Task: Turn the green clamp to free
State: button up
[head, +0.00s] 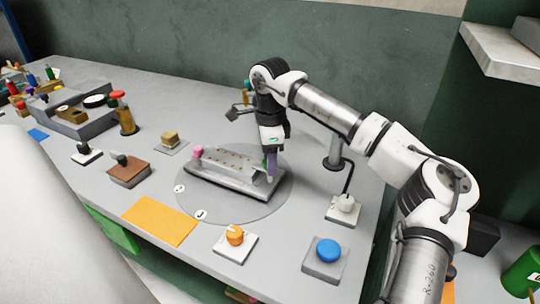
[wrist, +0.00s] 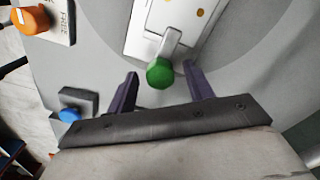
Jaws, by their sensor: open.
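The green clamp (wrist: 160,73) shows in the wrist view as a round green knob on the end of a light metal lever. The lever runs up from the knob onto the end of a pale plate (wrist: 150,35). My gripper (wrist: 161,68) is open, with one dark finger on each side of the knob and a gap on both sides. In the head view my gripper (head: 271,163) points down at the right end of the long metal press (head: 232,186). It largely hides the green clamp there.
The press lies on a round grey disc (head: 205,207) with a pink knob (head: 197,152) at its left end. In front are an orange knob (head: 235,236) and a blue button (head: 328,250). A grey lever post (head: 345,203) stands right. An orange mat (head: 160,220) lies flat.

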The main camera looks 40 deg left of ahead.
jog(key=c, duration=1)
jog(key=m+b, duration=0.1)
jog(key=m, duration=0.3)
jog(key=shift+m, duration=0.4)
jog(key=m+b, duration=0.1)
jog(key=m, duration=0.3)
jog(key=shift+m, duration=0.3)
jog(key=m+b, duration=0.1)
jog(key=m, duration=0.3)
jog(key=shift+m+b, duration=0.45)
jog(key=shift+m, duration=1.75)
jog(key=shift+o, duration=0.2)
